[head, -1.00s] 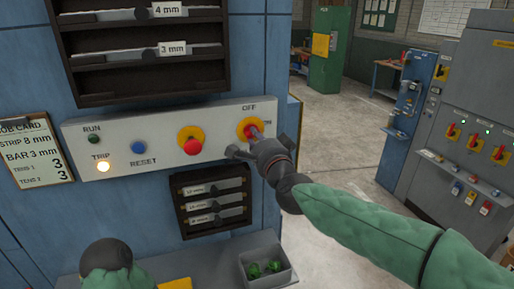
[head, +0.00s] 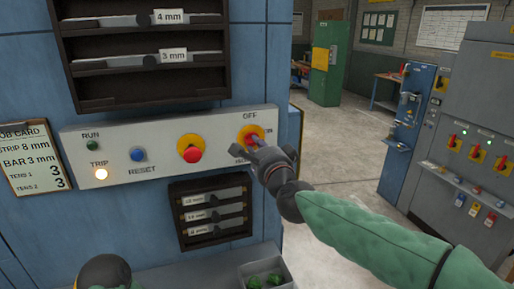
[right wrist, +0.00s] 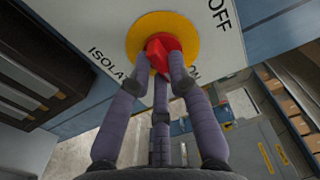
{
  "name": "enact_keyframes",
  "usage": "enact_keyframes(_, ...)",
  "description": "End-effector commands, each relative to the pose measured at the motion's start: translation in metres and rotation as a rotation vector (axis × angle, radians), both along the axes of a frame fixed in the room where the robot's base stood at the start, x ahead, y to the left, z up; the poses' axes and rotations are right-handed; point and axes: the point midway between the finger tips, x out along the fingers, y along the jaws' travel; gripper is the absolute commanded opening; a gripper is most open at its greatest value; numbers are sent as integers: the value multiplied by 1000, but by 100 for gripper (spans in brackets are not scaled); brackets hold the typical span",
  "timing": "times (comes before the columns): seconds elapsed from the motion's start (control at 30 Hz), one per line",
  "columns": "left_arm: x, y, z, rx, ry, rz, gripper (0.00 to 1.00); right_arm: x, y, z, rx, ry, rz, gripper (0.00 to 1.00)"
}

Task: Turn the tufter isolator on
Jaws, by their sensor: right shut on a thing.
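The isolator is a red knob (head: 251,139) on a round yellow plate at the right end of the pale control panel, with OFF lettered above it and ON to its right. In the right wrist view, the red knob (right wrist: 158,52) sits between my fingertips, in front of the yellow plate (right wrist: 180,27). My right gripper (head: 258,152) is shut on the knob, coming from the lower right. The fingers partly cover the knob and lettering, so I cannot tell its exact angle. My left gripper's fingers do not show; only a rounded part of my left arm is at bottom left.
The panel (head: 222,123) also carries a red button (head: 191,153) on yellow, a blue RESET button (head: 138,154), a lit TRIP lamp (head: 101,174) and a dark green RUN lamp (head: 92,146). A slotted rack (head: 185,240) is below. A grey bin (head: 251,270) holds green pieces.

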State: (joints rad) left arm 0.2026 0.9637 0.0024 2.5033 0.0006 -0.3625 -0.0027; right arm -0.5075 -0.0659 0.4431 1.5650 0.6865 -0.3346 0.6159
Motion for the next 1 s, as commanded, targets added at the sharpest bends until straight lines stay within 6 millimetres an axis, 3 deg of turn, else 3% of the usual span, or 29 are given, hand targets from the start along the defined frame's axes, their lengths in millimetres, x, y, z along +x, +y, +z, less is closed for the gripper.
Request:
enact_keyframes(0.03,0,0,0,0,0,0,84,0,0,-1,2,2,0,28)
enact_keyframes(0.1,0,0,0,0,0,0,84,0,0,-1,1,1,-1,44)
enact_keyframes(0.57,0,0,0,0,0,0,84,-8,-3,1,2,-2,0,44)
enact_keyframes(1.0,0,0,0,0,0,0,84,-78,-25,1,2,0,0,44)
